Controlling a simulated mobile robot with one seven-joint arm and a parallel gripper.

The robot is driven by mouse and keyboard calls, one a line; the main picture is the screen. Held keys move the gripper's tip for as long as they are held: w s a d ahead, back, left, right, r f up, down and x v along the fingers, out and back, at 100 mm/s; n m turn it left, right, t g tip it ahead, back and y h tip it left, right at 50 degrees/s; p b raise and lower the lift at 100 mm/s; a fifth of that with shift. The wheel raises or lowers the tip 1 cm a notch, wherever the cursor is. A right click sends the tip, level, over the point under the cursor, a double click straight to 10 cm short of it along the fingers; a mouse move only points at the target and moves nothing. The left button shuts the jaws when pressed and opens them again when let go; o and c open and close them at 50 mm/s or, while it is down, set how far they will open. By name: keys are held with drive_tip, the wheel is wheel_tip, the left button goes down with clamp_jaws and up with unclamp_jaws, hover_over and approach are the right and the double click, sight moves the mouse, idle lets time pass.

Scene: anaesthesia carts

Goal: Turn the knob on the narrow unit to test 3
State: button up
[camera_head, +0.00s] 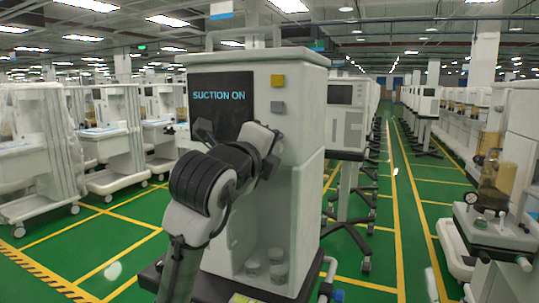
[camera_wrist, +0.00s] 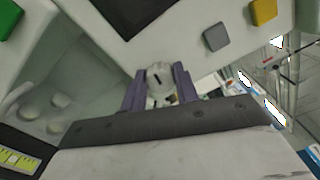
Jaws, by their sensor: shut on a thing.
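The narrow unit (camera_head: 300,115) is a tall pale cabinet right in front of me. Its dark screen (camera_head: 222,100) reads "SUCTION ON" in blue letters. In the wrist view, the knob (camera_wrist: 160,74) is a small round white piece with a short dark mark on its face. My gripper (camera_wrist: 159,71) has its two purple-grey fingers on either side of the knob and is shut on it. In the head view my own arm covers the knob and the fingers. Test position labels are not readable.
A yellow button (camera_head: 277,81) and a grey button (camera_head: 277,107) sit right of the screen; both also show in the wrist view. Below is a recess with several pale round pieces (camera_head: 276,272). Other carts (camera_head: 110,135) stand left; a clear green aisle runs right.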

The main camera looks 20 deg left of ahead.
drive_tip(key=shift+d+m+b, duration=0.1)
drive_tip(key=shift+m+b, duration=0.4)
drive_tip(key=shift+m, duration=1.5)
drive_tip(key=o, duration=1)
drive_tip(key=shift+s, duration=0.15)
drive_tip(key=s, duration=0.4)
drive_tip(key=s+b, duration=0.1)
drive_tip(key=s, duration=0.4)
drive_tip(key=s+b, duration=0.1)
drive_tip(key=s, duration=0.3)
drive_tip(key=shift+s+a, duration=0.25)
drive_tip(key=shift+s, duration=0.05)
